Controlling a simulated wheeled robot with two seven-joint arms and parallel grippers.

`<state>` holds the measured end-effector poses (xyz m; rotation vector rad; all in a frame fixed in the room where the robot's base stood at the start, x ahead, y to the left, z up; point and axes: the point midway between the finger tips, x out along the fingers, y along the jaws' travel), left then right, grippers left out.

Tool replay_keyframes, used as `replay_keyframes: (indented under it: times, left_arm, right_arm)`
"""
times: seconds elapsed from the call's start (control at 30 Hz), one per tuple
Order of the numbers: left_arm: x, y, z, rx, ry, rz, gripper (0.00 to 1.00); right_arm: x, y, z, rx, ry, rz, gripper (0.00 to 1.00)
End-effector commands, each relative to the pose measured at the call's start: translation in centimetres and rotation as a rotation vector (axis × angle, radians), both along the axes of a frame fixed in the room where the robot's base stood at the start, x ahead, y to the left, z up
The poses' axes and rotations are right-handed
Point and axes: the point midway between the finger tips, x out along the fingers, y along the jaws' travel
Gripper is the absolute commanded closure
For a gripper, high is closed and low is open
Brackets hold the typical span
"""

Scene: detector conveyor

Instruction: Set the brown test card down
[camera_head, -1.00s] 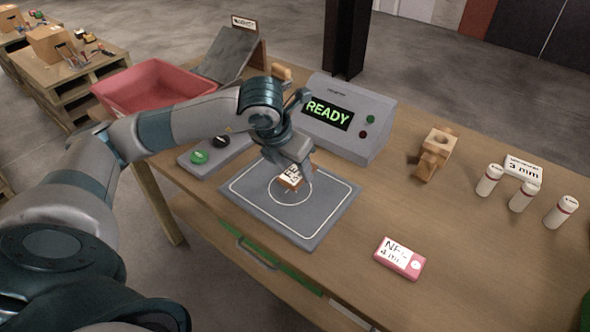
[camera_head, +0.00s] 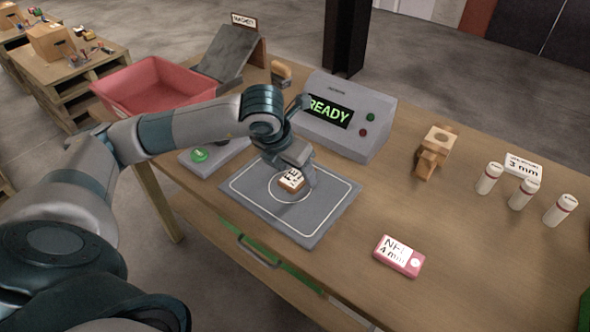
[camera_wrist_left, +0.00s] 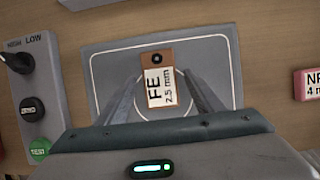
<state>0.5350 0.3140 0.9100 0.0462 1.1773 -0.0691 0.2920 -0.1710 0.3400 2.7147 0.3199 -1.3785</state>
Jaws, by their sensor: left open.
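The brown test card (camera_head: 291,181), with a white label reading FE, lies on the grey mat (camera_head: 313,233) inside the drawn circle. In the left wrist view the card (camera_wrist_left: 158,82) reads FE 2.5 mm and sits between the two fingers, with a gap on each side. My left gripper (camera_head: 296,181) is open around the card, low over the mat. In the left wrist view the fingers (camera_wrist_left: 157,85) stand apart. My right gripper is not in view.
The detector box (camera_head: 350,118) showing READY stands behind the mat. A button panel (camera_head: 215,160), a red bin (camera_head: 150,88) and a ramp (camera_head: 229,55) are left. A pink card (camera_head: 398,257), a wooden holder (camera_head: 434,153) and white cylinders (camera_head: 523,193) are right.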

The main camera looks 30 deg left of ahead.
Motion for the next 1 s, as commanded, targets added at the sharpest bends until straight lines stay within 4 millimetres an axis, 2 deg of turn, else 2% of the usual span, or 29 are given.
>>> replay_keyframes:
  times: [0.13, 0.27, 0.8, 1.0]
  left_arm:
    - [0.0, 0.0, 0.3, 0.0, 0.0, 0.0, 0.39]
    - [-0.4, 0.0, 1.3, -0.002, -0.003, -0.002, 0.39]
    - [-3.8, 0.3, 9.5, 0.0, -0.004, 0.0, 0.39]
    - [-4.5, 0.3, 11.0, 0.0, -0.002, -0.001, 0.39]
  right_arm:
    - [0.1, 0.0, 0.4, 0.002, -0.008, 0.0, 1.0]
    - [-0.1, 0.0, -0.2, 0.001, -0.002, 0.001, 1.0]
    - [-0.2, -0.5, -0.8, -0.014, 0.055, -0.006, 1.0]
    - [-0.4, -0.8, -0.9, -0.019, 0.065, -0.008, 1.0]
